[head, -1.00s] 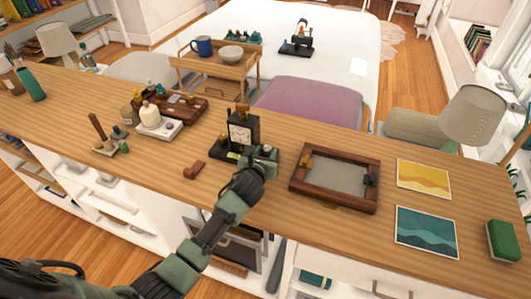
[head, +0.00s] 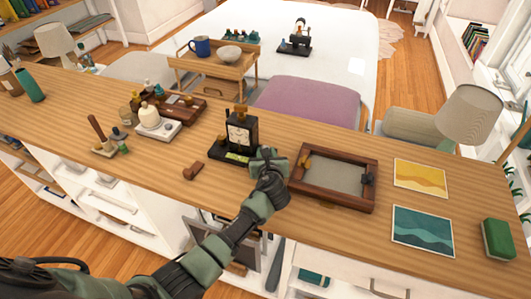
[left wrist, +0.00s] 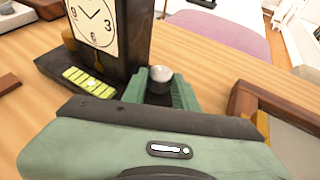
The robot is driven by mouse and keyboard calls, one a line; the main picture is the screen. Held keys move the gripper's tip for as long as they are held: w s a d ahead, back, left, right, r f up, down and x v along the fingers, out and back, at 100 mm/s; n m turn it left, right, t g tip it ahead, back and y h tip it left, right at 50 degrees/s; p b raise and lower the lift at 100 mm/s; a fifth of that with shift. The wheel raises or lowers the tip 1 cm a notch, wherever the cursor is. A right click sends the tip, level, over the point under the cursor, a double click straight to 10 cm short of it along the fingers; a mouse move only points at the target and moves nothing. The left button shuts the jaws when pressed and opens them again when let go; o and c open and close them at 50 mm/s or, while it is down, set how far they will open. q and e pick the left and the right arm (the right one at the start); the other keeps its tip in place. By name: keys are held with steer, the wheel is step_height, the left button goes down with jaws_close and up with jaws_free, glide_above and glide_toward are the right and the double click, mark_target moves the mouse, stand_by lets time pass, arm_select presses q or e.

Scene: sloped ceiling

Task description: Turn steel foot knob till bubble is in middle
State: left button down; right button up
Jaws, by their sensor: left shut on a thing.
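A black desk clock (head: 239,132) with a square cream face stands upright on a dark base on the wooden counter. A yellow-green level vial (head: 236,157) lies on the base in front of the face. In the left wrist view the vial (left wrist: 86,80) shows a pale bubble, seemingly right of its middle. The round steel foot knob (left wrist: 160,74) is at the right end of the base. My left gripper (head: 264,160) is shut on the knob, its green fingers on either side in the left wrist view (left wrist: 161,92). My right gripper is not in view.
A brown wooden frame tray (head: 335,204) stands close to the right of my left gripper. A small brown block (head: 194,171) lies front-left of the clock. Two picture cards (head: 423,230) and a green box (head: 501,240) lie further right.

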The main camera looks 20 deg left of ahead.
arm_select(q)
steer(key=shift+f, duration=0.1)
steer(key=c, duration=1.4)
jaws_free()
steer(key=shift+o, duration=0.2)
steer(key=shift+s, duration=0.15)
steer(key=v, duration=0.7)
steer(key=shift+s+d, duration=0.1)
steer(key=shift+s, duration=0.15)
